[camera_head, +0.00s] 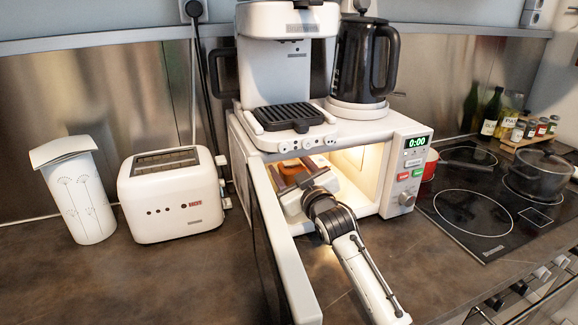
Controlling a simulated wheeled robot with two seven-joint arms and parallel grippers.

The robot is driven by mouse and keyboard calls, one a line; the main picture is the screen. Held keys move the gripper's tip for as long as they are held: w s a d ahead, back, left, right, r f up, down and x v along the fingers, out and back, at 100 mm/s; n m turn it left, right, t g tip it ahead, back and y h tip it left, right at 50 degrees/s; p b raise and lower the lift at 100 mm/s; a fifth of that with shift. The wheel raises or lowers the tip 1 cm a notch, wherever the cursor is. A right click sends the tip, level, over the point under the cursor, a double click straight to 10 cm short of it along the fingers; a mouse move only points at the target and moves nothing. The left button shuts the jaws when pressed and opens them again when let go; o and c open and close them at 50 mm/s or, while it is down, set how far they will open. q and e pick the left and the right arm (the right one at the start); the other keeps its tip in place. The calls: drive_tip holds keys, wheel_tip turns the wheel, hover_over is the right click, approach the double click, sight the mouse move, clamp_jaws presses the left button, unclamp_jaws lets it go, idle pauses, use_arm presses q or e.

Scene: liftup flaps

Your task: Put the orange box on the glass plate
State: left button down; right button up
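The microwave (404,160) stands on the counter with its door (282,245) swung open toward me and its inside lit. My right gripper (291,174) reaches into the microwave from the front right. The orange box (290,171) shows as a small orange patch at the gripper's fingers, on the left side of the cavity. The fingers look apart at the orange patch, but I cannot tell whether they press on the box. The glass plate cannot be made out; the gripper and the door hide most of the cavity floor. My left gripper is not in view.
A coffee machine (275,60) and a black kettle (364,60) stand on the microwave. A toaster (171,195) and a white canister (78,195) are to the left. A cooktop (470,212) with a pot (540,173) lies right. The counter left of the door is clear.

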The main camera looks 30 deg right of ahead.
drive_tip(key=shift+o, duration=0.2)
drive_tip(key=shift+r, duration=0.1)
drive_tip(key=v, duration=1.2)
